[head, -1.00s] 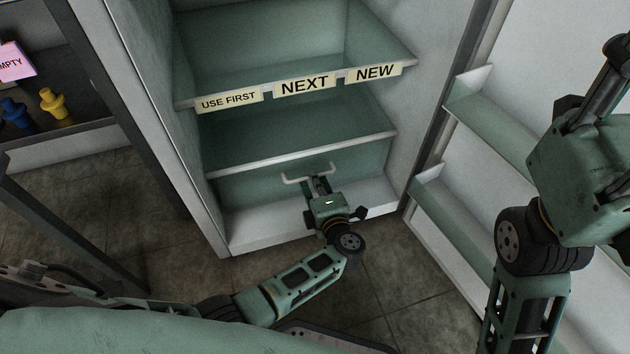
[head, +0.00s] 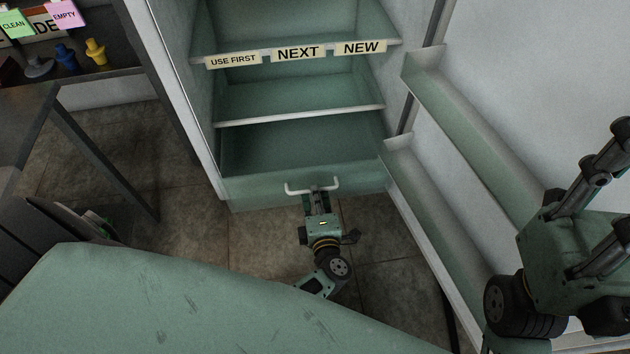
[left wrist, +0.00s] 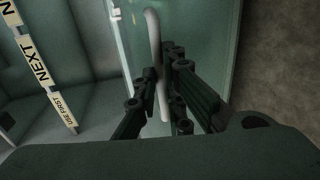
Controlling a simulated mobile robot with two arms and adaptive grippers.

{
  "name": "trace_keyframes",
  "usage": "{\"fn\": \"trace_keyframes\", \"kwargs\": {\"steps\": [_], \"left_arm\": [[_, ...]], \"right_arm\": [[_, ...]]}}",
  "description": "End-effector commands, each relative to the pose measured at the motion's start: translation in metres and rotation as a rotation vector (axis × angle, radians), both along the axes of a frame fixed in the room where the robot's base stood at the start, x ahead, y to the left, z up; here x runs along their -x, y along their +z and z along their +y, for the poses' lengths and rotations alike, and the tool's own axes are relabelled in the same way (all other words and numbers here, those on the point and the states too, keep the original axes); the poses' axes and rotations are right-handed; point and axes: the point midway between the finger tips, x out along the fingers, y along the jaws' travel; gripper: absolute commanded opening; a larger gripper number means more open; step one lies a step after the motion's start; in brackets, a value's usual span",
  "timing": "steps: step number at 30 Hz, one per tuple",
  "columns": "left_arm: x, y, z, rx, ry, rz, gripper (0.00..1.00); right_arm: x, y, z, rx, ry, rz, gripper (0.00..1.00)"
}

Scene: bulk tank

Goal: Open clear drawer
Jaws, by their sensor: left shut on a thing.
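The clear drawer (head: 262,189) is at the bottom of the open fridge and stands out past the cabinet front. Its inside shows empty behind the front panel. A white bar handle (head: 291,188) is on the drawer front. My left gripper (head: 314,193) is shut on the handle near its middle. In the left wrist view the two fingers (left wrist: 160,98) close around the white handle (left wrist: 154,45), with the see-through drawer front (left wrist: 208,38) behind it. My right gripper (head: 612,155) is at the right edge, raised and away from the drawer; its fingertips do not show clearly.
Shelves labelled USE FIRST, NEXT (head: 298,53) and NEW are above the drawer. The open fridge door (head: 500,90) with its bins stands at right. A dark table (head: 30,115) is at left. Tiled floor (head: 200,225) lies in front.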

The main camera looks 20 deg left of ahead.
Motion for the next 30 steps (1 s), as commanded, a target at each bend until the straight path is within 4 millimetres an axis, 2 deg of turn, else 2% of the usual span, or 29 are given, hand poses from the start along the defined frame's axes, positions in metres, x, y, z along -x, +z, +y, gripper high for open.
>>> {"fn": "trace_keyframes", "kwargs": {"steps": [6,17,18,24,30], "left_arm": [[0.0142,-0.0011,-0.0091,0.001,0.000,0.003,0.00],[0.0154,-0.0013,-0.0100,0.000,0.000,0.002,0.00],[0.0153,-0.0013,-0.0100,0.000,0.000,0.002,0.11],[0.0150,-0.0009,-0.0099,0.001,0.000,0.002,0.28],[0.0147,-0.0006,-0.0098,0.001,0.000,0.001,0.28]], "right_arm": [[0.0017,-0.0002,-0.0005,-0.002,0.001,0.003,0.40],[0.0012,-0.0017,-0.0005,-0.002,0.001,0.008,0.40],[0.0011,-0.0020,-0.0005,-0.003,0.001,0.009,0.40],[0.0007,-0.0024,-0.0005,-0.002,0.001,0.012,0.40],[0.0004,-0.0024,-0.0004,-0.002,0.001,0.012,0.40]]}}
